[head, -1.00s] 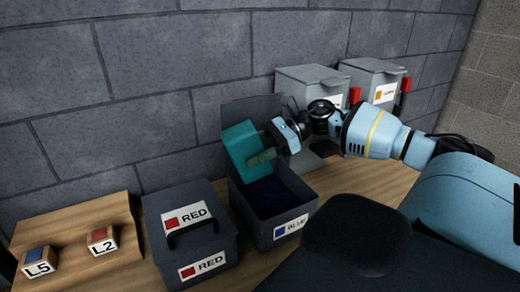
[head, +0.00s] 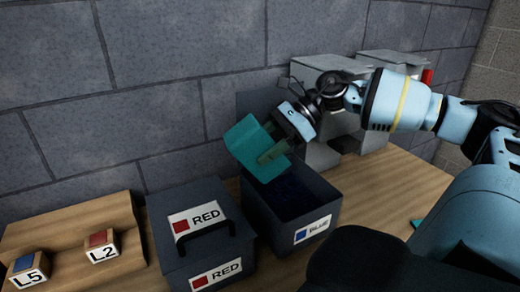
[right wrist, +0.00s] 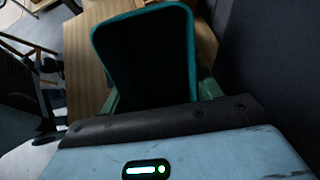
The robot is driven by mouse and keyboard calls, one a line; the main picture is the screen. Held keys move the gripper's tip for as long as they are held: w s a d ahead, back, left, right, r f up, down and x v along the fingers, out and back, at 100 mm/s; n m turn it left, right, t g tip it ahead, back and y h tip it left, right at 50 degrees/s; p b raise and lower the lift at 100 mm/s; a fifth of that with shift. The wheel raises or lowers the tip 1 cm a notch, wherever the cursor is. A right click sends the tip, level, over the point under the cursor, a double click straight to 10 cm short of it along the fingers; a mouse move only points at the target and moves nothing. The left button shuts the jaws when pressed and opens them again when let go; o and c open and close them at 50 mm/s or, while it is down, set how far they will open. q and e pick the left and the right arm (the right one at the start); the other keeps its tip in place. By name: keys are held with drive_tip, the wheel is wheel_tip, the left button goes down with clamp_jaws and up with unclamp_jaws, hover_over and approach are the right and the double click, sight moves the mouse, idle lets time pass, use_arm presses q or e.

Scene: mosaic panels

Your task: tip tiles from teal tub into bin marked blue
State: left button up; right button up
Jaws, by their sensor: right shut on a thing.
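The teal tub (head: 246,138) is tilted above the open bin marked BLUE (head: 300,228), at its left rear. My right gripper (head: 271,153) is shut on the tub's wall. In the right wrist view, the tub (right wrist: 191,60) shows its teal rim around a dark interior; I cannot make out any tiles in it. The BLUE bin's inside is dark blue, and I cannot tell separate tiles there. Its lid stands open behind the tub. My left gripper is not in view.
A shut bin marked RED (head: 208,240) stands close on the left of the BLUE bin. Blocks L2 (head: 101,248) and L5 (head: 28,270) sit on a wooden stand (head: 70,225). Grey bins (head: 322,72) stand behind my right arm. A small teal thing (head: 416,223) lies on the table.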

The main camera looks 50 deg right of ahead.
drive_tip(key=shift+w+a+f+h+b, duration=0.2)
drive_tip(key=shift+a+h+b, duration=0.1)
drive_tip(key=shift+b, duration=0.45)
drive_tip(key=shift+w+a+g+h+b, duration=0.1)
drive_tip(key=shift+a+g+h+b, duration=0.1)
drive_tip(key=shift+g+h+b, duration=0.45)
drive_tip(key=shift+w+a+h+b, duration=0.25)
drive_tip(key=shift+a+h+b, duration=0.25)
drive_tip(key=shift+b, duration=0.3)
drive_tip(key=shift+w+a+g+h+b, duration=0.15)
drive_tip(key=shift+g+h+b, duration=0.35)
drive_tip(key=shift+g+h, duration=0.4)
use_arm(q)
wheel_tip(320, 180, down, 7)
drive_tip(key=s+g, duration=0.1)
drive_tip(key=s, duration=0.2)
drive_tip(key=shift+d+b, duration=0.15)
drive_tip(key=shift+b, duration=0.2)
use_arm(e)
drive_tip(key=g+h, duration=0.1)
drive_tip(key=h, duration=0.1)
drive_tip(key=g+h, duration=0.1)
drive_tip(key=h, duration=0.2)
drive_tip(key=shift+w+a+r, duration=0.1)
drive_tip(key=shift+a, duration=0.25)
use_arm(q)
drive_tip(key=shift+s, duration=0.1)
